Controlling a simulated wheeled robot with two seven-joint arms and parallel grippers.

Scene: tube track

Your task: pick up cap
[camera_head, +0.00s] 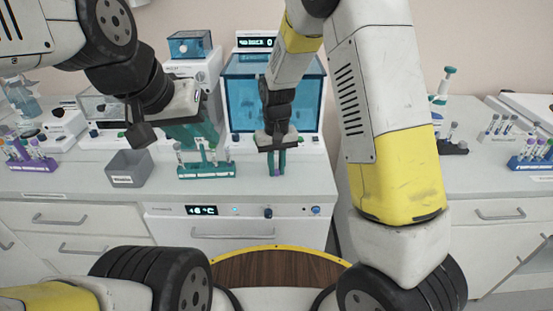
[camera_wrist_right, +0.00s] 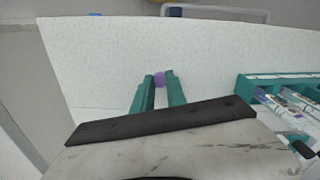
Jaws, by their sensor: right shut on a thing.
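The purple cap (camera_wrist_right: 159,79) sits between the teal fingertips of my right gripper (camera_wrist_right: 160,84) in the right wrist view. In the head view, my right gripper (camera_head: 276,165) points down over the front of the counter, shut on the cap, with a bit of purple (camera_head: 274,173) at its tips. I cannot tell whether the cap touches the counter. My left gripper (camera_head: 205,143) hangs above and behind the teal tube rack (camera_head: 207,171); its teal fingers overlap in the view, so its opening is unclear. The rack also shows in the right wrist view (camera_wrist_right: 270,80).
A grey bin (camera_head: 128,168) stands left of the teal rack. A blue-windowed device (camera_head: 245,92) stands behind my right gripper. A purple rack (camera_head: 32,165) is at far left and a blue rack (camera_head: 530,163) at far right. White counter is clear around the right gripper.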

